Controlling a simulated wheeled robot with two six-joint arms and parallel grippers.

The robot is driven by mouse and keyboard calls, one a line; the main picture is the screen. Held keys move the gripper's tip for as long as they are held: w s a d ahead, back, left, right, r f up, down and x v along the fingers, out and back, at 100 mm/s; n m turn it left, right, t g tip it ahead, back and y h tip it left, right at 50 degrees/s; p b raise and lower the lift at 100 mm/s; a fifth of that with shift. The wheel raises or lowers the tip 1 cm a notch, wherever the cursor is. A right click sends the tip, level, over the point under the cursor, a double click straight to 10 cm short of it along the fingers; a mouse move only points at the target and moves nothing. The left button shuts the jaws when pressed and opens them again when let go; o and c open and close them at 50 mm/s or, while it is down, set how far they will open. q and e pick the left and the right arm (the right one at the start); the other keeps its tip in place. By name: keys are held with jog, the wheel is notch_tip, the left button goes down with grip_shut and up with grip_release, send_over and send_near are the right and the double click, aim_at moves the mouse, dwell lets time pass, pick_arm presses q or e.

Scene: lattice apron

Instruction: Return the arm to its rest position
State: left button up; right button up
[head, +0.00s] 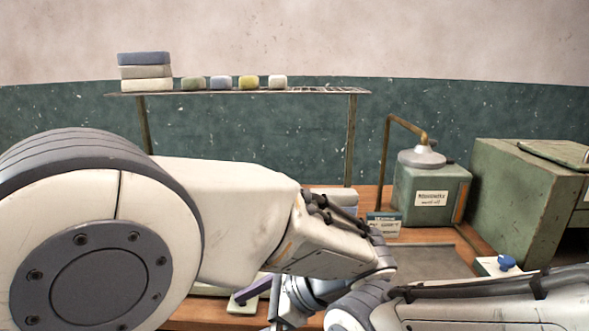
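My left arm (230,215) fills the left and middle of the head view and reaches across to the centre. My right arm (490,305) comes in low from the right, and the two arms meet or overlap in the picture near the bottom centre. Grey metal wrist or gripper parts (300,297) show there, partly hidden. I cannot tell which arm they belong to. No fingertips show clearly, so I cannot tell whether either gripper is open, shut or holding anything.
A wire shelf (325,91) carries stacked blocks (145,71) and several small soap-like pieces (249,82). A labelled green canister (433,190) and green metal box (520,195) stand right on the wooden bench. A purple bar (252,290) and blue knob (507,262) lie near the arms.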

pick_arm(q)
jog(key=s+d+f+n+g+h, duration=0.1)
jog(key=s+d+f+n+h, duration=0.15)
jog(key=s+n+h, duration=0.35)
jog(key=s+d+f+n+g+h, duration=0.1)
jog(key=s+f+n+h, duration=0.35)
jog(key=s, duration=0.35)
notch_tip(320, 180, up, 13)
jog(key=p, duration=1.3)
jog(key=shift+w+a, duration=0.15)
jog(key=shift+w, duration=0.05)
